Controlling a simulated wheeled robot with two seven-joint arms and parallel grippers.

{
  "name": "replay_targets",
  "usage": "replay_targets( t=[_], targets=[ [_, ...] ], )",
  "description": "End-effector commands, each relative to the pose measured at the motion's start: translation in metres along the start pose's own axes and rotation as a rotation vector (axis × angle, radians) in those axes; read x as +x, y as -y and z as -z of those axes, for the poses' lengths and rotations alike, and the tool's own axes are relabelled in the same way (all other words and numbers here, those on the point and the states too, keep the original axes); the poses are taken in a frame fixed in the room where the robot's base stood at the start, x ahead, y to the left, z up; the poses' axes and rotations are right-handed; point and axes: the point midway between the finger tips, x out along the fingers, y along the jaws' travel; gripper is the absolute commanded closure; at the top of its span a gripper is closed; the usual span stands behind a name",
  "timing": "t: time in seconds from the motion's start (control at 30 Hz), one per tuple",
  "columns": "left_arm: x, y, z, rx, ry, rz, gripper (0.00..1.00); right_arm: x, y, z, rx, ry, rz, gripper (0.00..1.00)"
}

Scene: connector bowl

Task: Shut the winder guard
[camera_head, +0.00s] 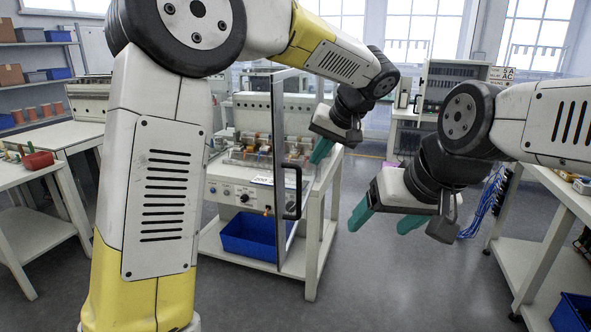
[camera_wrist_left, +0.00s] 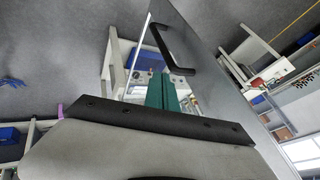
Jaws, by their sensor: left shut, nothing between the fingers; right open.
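The winder (camera_head: 262,150) is a pale bench machine with a knob panel, on a white table. Its guard (camera_head: 279,110) is a clear, metal-framed door standing open, swung out toward me and seen nearly edge-on. Its black handle (camera_head: 298,192) is on the near edge. In the left wrist view the guard panel (camera_wrist_left: 205,45) and handle (camera_wrist_left: 165,48) lie just beyond the fingers. My left gripper (camera_head: 321,151) is shut and empty, to the right of the guard and above handle height; contact is not visible. My right gripper (camera_head: 385,218) is open and empty, further right, apart from the guard.
A blue bin (camera_head: 249,236) sits on the table's lower shelf. A side table with a red container (camera_head: 38,160) stands at left. Another bench (camera_head: 545,265) stands at right, with blue cables nearby. The floor between is clear. My left arm hides part of the winder's left side.

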Motion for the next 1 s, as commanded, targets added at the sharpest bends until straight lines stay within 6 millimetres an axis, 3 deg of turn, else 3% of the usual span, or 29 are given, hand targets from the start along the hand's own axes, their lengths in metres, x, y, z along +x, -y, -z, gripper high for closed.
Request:
replay_targets(
  t=[0.1,0.27,0.73,1.0],
  targets=[
    [0.001,-0.018,0.010,-0.007,-0.019,0.024,1.00,0.000,0.000,0.000,0.000,0.000,0.000,0.26],
    [0.009,-0.021,0.012,-0.011,-0.024,0.034,1.00,0.000,0.000,0.000,0.000,0.000,0.000,0.26],
    [0.102,-0.017,0.013,-0.009,-0.019,0.033,1.00,0.000,0.000,0.000,0.000,0.000,0.000,0.26],
    [0.116,0.014,0.014,-0.011,-0.023,0.030,1.00,0.000,0.000,0.000,0.000,0.000,0.000,0.26]
  ],
)
